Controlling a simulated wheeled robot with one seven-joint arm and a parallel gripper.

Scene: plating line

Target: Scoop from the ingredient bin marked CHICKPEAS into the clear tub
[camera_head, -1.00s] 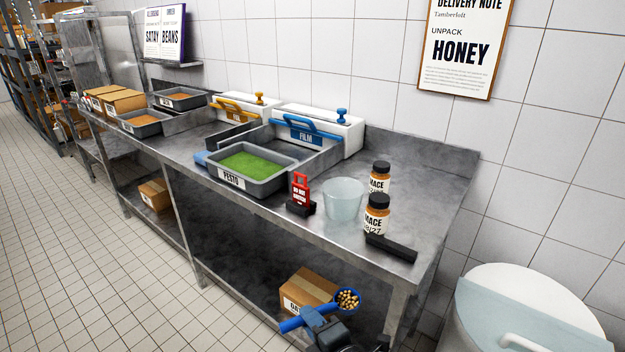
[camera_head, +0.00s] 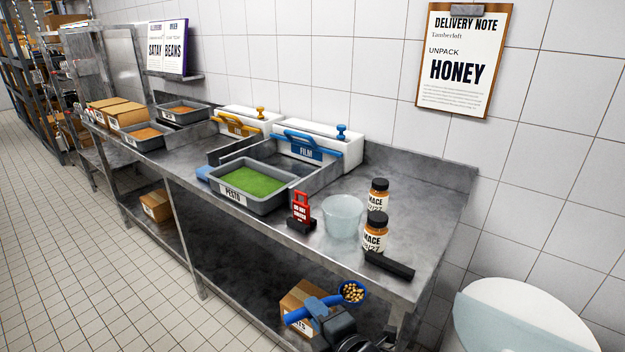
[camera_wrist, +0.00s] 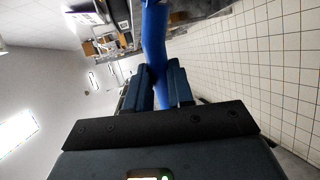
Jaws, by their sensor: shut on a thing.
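My gripper (camera_head: 322,317) is shut on the handle of a blue scoop (camera_head: 312,306), low in front of the steel table. The scoop's bowl holds several chickpeas (camera_head: 352,291). In the wrist view the blue handle (camera_wrist: 154,45) runs up between my two dark fingers (camera_wrist: 160,88); the bowl is out of that view. The clear tub (camera_head: 342,217) stands upright on the table near its right end, above and behind the scoop; no contents show in it. No bin marked CHICKPEAS can be read in these frames.
A red sign (camera_head: 300,209) stands left of the tub. Two MACE jars (camera_head: 375,236) and a black bar (camera_head: 388,265) are at its right. A PESTO tray (camera_head: 273,202) and FILM dispenser (camera_head: 318,152) are further left. A cardboard box (camera_head: 297,301) is on the lower shelf. A white bin (camera_head: 530,310) stands at right.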

